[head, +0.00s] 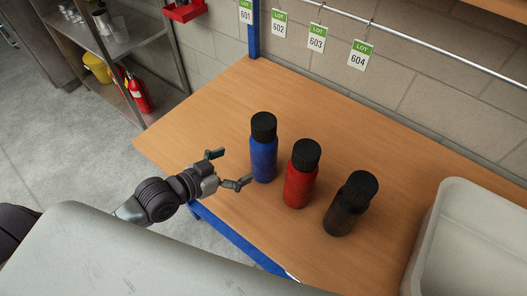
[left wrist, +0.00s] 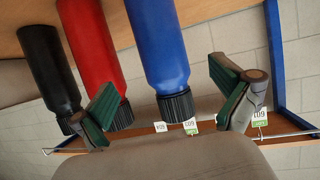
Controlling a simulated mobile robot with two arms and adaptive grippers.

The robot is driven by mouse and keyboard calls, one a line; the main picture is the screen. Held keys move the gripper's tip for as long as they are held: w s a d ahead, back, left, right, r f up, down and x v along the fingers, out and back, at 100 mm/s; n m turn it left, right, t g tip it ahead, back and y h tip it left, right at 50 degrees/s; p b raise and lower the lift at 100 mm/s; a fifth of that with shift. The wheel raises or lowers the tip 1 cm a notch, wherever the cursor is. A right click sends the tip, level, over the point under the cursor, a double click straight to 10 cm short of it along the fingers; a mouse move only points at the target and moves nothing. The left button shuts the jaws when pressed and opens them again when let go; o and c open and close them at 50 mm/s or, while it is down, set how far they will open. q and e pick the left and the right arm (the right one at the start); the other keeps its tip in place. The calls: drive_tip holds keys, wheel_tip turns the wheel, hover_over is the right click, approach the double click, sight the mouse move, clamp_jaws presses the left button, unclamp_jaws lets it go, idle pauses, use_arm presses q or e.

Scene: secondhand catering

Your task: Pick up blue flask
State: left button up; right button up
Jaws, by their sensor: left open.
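The blue flask (head: 263,155) with a black cap stands upright on the wooden table, leftmost of three flasks in the head view. My left gripper (head: 229,168) is open and empty just left of it, with its fingers pointing toward the flask. In the left wrist view, the blue flask (left wrist: 158,45) appears upside down between the two green-padded fingers, apart from them as far as I can tell. My right gripper is not in view.
A red flask (head: 300,180) stands close right of the blue one, and a dark flask (head: 345,212) stands further right. A pale grey bin (head: 436,222) is at the table's right. The wooden table (head: 225,110) is clear behind and left of the flasks. Lot tags hang from a rail.

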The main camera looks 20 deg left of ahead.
sight(254, 156)
use_arm(q)
drive_tip(key=x, duration=0.6)
drive_tip(key=shift+w+d+p, duration=0.1)
drive_tip(key=shift+w+p, duration=0.1)
drive_tip(key=shift+p, duration=0.15)
drive_tip(key=shift+w+d, duration=0.1)
drive_tip(key=shift+w, duration=0.15)
drive_tip(key=p+x, duration=0.1)
drive_tip(key=x, duration=0.3)
drive_tip(key=shift+w+d+f, duration=0.1)
drive_tip(key=shift+w+f, duration=0.15)
drive_tip(key=shift+f, duration=0.05)
drive_tip(key=shift+s, duration=0.1)
drive_tip(key=shift+c, duration=0.8)
drive_tip(key=shift+r, duration=0.1)
drive_tip(key=c, duration=1.3)
